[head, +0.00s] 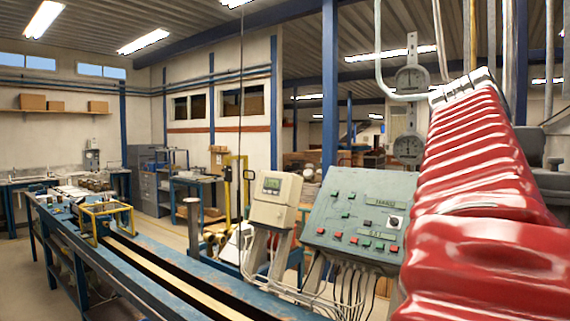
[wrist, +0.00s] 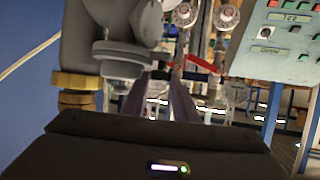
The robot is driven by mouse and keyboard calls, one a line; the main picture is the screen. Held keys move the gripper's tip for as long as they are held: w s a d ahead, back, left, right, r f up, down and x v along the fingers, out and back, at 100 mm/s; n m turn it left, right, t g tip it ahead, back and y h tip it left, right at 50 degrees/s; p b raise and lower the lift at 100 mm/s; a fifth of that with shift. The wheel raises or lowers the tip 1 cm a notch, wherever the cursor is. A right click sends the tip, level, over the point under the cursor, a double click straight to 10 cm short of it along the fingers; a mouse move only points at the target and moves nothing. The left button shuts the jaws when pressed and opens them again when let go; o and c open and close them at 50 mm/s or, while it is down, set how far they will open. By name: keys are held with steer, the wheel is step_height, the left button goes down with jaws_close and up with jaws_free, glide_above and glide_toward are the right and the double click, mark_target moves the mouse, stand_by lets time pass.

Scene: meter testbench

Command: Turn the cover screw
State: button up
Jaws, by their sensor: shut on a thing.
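In the wrist view my gripper (wrist: 162,76) reaches up beside a grey metal body (wrist: 88,38) with a round flanged part (wrist: 125,58). Its two fingers are close together at the tips, shut on a small dark part that is mostly hidden between them. I cannot make out the cover screw's head or how it is turned. A red lever (wrist: 200,63) shows just right of the fingertips; I cannot tell whether they touch it. In the head view the gripper is out of sight; my red-sleeved arm fills the right side.
A brass nut (wrist: 76,81) sits low on the grey body. Round dial gauges (wrist: 228,16) stand behind, and a green control panel (head: 358,222) is on the right. A blue bench (head: 165,268) with a yellow frame (head: 106,211) runs along the left. A meter box (head: 275,200) stands beside the panel.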

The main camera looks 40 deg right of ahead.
steer(key=shift+s+n+t, duration=0.3)
steer(key=shift+n+t, duration=0.6)
steer(key=shift+t, duration=0.2)
steer(key=shift+n+t, duration=0.4)
steer(key=shift+t, duration=0.1)
steer(key=o, duration=1.1)
steer(key=shift+c, duration=0.2)
